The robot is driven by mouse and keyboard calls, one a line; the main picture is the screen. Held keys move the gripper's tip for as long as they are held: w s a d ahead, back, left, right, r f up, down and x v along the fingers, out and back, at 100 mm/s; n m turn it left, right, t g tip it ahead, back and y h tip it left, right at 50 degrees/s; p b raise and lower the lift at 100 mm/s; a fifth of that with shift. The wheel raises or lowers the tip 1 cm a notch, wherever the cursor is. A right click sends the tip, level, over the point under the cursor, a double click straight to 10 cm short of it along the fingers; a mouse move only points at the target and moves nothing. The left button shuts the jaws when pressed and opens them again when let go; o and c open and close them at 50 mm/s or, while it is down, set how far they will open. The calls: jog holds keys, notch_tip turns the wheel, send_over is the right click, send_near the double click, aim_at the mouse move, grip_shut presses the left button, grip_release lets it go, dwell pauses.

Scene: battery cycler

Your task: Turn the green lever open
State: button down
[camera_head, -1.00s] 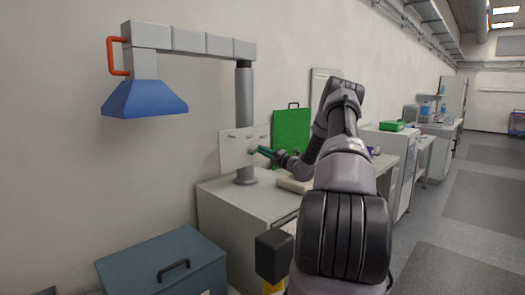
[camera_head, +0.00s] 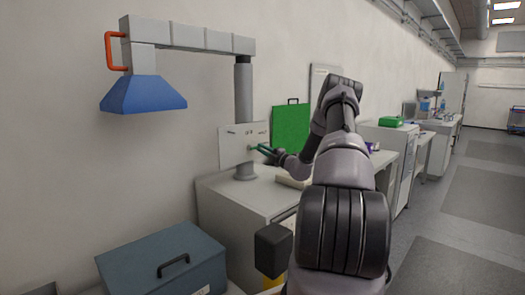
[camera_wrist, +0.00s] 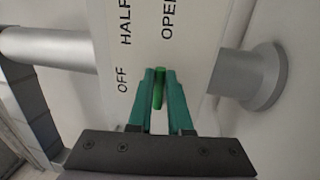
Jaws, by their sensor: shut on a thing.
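The green lever (camera_wrist: 158,88) stands out from a white panel (camera_wrist: 130,45) in the wrist view. The panel has the printed words OFF, HALF and OPEN in a row. The lever lies near the OFF end, between OFF and OPEN in the picture. My gripper (camera_wrist: 160,75) has teal fingers, and they are shut on the lever, one finger on each side. In the head view the panel (camera_head: 236,148) is fixed to a grey post, and my gripper (camera_head: 262,149) reaches it from the right. The lever is too small to make out there.
A grey post (camera_head: 243,90) carries an arm with a blue hood (camera_head: 143,94) and an orange handle (camera_head: 115,53). A green board (camera_head: 291,132) stands behind my arm. A grey cabinet (camera_head: 238,205) is below, and a blue-grey box (camera_head: 162,262) sits at front left.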

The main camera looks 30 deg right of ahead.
jog(key=shift+f, duration=0.15)
jog(key=c, duration=0.8)
grip_release()
jog(key=shift+c, duration=0.2)
jog(key=v, duration=1)
jog(key=shift+s, duration=0.4)
jog(key=shift+d, duration=0.1)
